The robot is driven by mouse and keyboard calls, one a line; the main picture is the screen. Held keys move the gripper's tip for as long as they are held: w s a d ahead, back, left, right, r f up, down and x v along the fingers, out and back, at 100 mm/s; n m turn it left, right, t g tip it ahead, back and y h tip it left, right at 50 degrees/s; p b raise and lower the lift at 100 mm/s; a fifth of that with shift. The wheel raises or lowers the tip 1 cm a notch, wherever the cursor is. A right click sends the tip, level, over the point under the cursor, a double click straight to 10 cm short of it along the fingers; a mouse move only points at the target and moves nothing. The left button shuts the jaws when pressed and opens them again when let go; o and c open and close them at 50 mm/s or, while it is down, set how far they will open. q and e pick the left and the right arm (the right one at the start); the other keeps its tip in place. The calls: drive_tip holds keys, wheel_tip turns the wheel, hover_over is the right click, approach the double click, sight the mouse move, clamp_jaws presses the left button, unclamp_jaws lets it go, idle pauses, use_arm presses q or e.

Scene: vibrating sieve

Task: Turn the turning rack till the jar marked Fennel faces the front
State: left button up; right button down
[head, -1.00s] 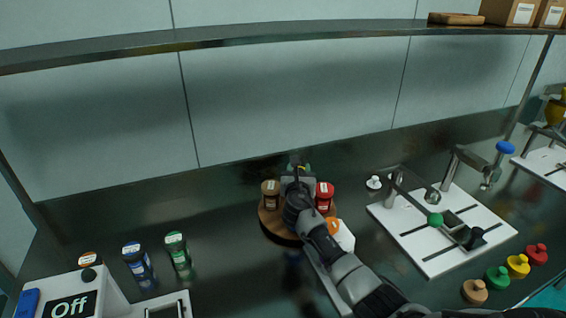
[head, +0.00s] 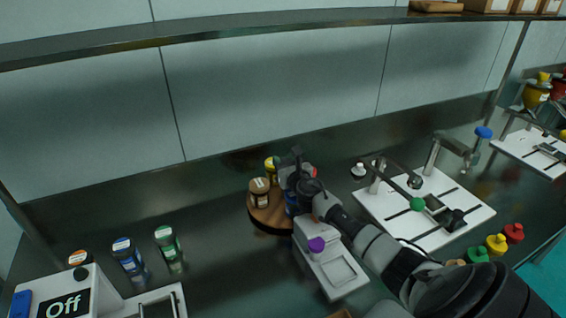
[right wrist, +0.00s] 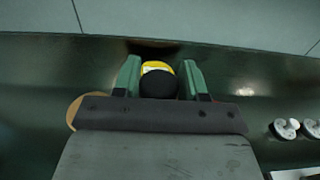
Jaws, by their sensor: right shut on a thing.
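The round wooden turning rack (head: 268,222) stands on the dark bench and bears several jars. A brown jar (head: 259,192) with a pale label is at its left front. A yellow jar (head: 271,165) is at the back. A blue jar (head: 291,203) is partly hidden by my arm, and a bit of red shows behind the gripper. No label is readable, so I cannot tell which is Fennel. My right gripper (head: 291,160) is above the rack.
A white device with a purple knob (head: 316,245) stands close in front of the rack. A white board with a metal fixture (head: 440,225) is to the right. Blue and green jars (head: 168,243) and an "Off" box (head: 62,305) are at left. A shelf (head: 220,37) runs above.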

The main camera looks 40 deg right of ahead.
drive_tip(key=shift+f+y, duration=0.1)
drive_tip(key=shift+y, duration=0.2)
idle(0.4)
drive_tip(key=c, duration=0.7)
unclamp_jaws()
drive_tip(key=shift+s, duration=0.15)
drive_tip(key=v, duration=1)
drive_tip(key=shift+s, duration=0.3)
